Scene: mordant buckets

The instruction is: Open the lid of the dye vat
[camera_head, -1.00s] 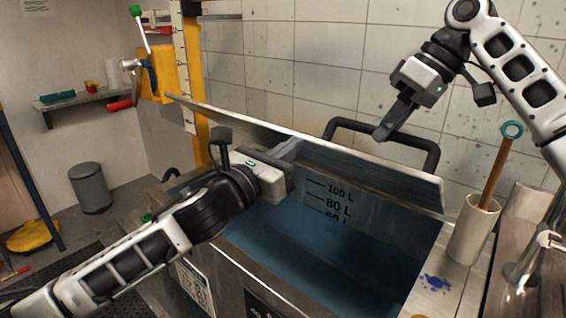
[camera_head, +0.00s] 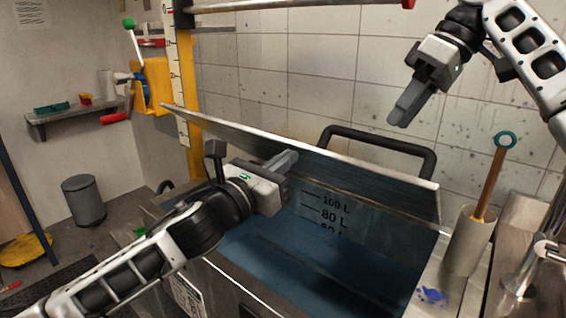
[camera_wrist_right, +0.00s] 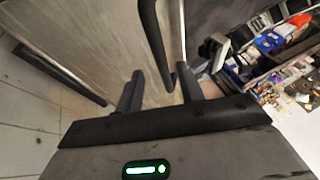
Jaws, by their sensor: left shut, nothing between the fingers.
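The dye vat (camera_head: 210,268) is a metal tub with dark blue liquid (camera_head: 290,255) inside and litre marks on its inner wall. Its lid (camera_head: 365,178) is a metal panel, tilted up, with the vat's mouth exposed. A black bar handle (camera_head: 425,160) rises behind the lid's upper edge. My left gripper (camera_head: 290,158) is shut and empty, at the lid's front, inner side; I cannot tell if it touches. My right gripper (camera_head: 395,120) is above the handle, apart from it. In the right wrist view its fingers (camera_wrist_right: 160,90) are spread, with the handle (camera_wrist_right: 155,45) beyond them.
A beige holder (camera_head: 467,245) with a wooden stick stands at the vat's right, near a tap (camera_head: 530,265). A yellow post (camera_head: 190,90) and a crank unit (camera_head: 155,85) stand at the left rear. A tiled wall is close behind. A grey bin (camera_head: 84,200) stands on the floor.

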